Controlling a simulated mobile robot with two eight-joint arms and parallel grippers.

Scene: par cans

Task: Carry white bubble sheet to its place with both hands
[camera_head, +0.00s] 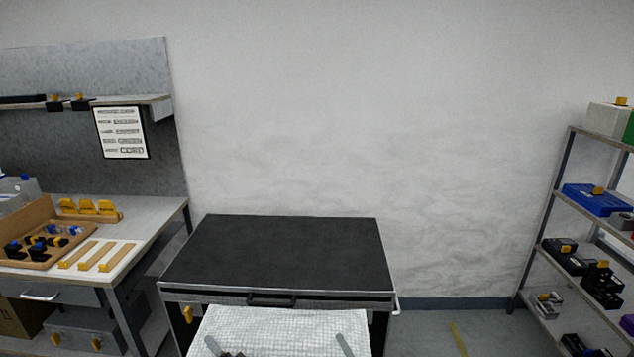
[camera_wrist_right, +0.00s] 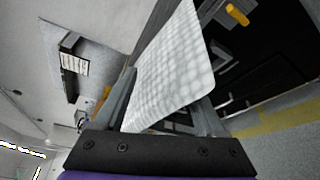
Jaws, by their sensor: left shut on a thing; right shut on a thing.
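The white bubble sheet (camera_head: 280,326) is at the bottom centre of the head view, in front of the black-topped cart, and hides part of the cart's front. My left gripper (camera_head: 222,349) is shut on its near left part. My right gripper (camera_head: 345,345) is shut on its near right part. Both are cut off by the lower picture edge. In the right wrist view the bubble sheet (camera_wrist_right: 178,70) stretches away from between the fingers of my right gripper (camera_wrist_right: 165,108).
The cart (camera_head: 290,250) has a bare black top and a front handle. A workbench (camera_head: 150,225) with a wooden tray (camera_head: 30,262) and wooden strips stands at the left. A shelf rack (camera_head: 560,185) with boxes stands at the right. Floor shows between cart and rack.

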